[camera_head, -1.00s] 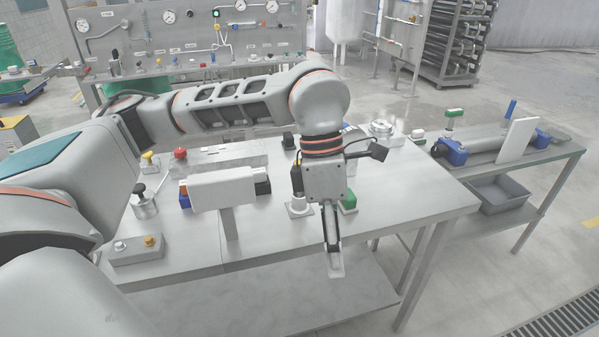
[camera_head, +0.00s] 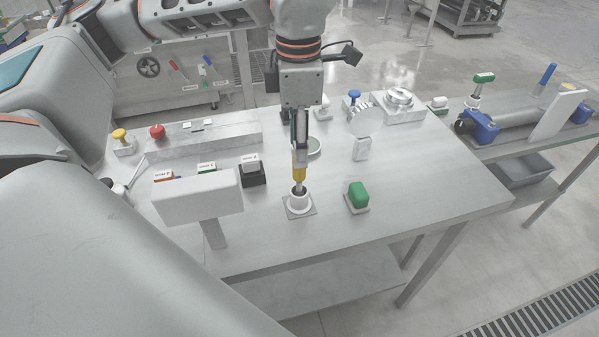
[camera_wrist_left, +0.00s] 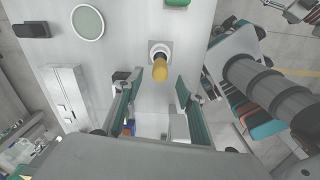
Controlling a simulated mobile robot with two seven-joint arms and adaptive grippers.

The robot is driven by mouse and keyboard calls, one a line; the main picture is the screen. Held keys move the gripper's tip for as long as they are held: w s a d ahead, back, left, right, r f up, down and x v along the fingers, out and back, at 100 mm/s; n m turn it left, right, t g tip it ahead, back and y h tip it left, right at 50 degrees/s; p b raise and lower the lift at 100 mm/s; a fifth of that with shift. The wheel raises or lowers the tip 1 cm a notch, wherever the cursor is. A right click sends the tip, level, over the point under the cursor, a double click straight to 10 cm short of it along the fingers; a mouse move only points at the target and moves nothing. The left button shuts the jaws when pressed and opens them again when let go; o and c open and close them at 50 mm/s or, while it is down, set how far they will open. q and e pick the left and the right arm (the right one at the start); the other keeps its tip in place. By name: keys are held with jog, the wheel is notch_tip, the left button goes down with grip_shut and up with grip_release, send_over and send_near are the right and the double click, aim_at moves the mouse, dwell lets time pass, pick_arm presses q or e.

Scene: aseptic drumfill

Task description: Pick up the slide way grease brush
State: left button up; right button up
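A brush with a yellow handle (camera_head: 299,174), which I take for the slide way grease brush, stands upright in a white round holder (camera_head: 299,203) on the steel table. Its bristles are not visible. My left gripper (camera_head: 300,160) points down just above the handle. In the left wrist view the yellow handle (camera_wrist_left: 160,70) shows close to the gap between the two fingertips of the left gripper (camera_wrist_left: 158,78). The fingers are spread apart, with visible space on both sides of the handle. My right gripper is not in view.
A green block (camera_head: 358,195) on a white base stands right of the holder. A white panel on a post (camera_head: 198,198) and a black box (camera_head: 252,173) stand to the left. The table's front right is clear.

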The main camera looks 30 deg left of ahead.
aim_at(299, 182)
pick_arm(q)
jog(key=shift+f, duration=0.9)
jog(key=shift+w+f, duration=0.1)
jog(key=shift+f, duration=2.1)
grip_shut()
